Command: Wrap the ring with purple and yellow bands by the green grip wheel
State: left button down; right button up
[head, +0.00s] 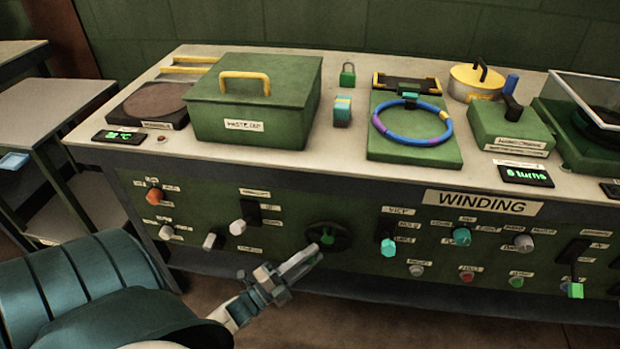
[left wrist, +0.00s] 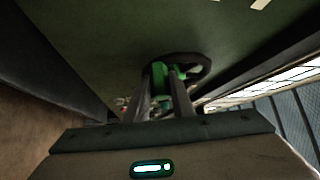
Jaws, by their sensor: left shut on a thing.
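The blue ring with purple and yellow bands (head: 408,143) lies over a green plate fixture (head: 390,155) on the bench top, with a green clamp piece (head: 408,97) at its far side. The green grip wheel (head: 343,237), a dark wheel with a green grip, is on the front panel. My left gripper (head: 314,252) reaches it from below. In the left wrist view, my left gripper (left wrist: 165,88) has its fingers shut on the green grip (left wrist: 158,74), with the dark rim (left wrist: 200,62) just beyond. My right gripper is not in view.
A green waste bin (head: 255,100) with a yellow handle stands left of the ring fixture. A small display (head: 527,176) reads what looks like "6 turns". Several knobs and levers line the panel on both sides of the wheel, including a teal-handled lever (head: 388,246).

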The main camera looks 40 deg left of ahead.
pick_arm(q)
jog(key=shift+w+a+r, duration=0.25)
jog(key=shift+r, duration=0.25)
jog(key=c, duration=1.5)
grip_release()
jog(key=shift+c, duration=0.2)
jog(key=shift+f, duration=0.2)
jog(key=shift+s+d+f, duration=0.15)
jog(key=shift+d+f, duration=0.05)
jog(key=shift+s, duration=0.1)
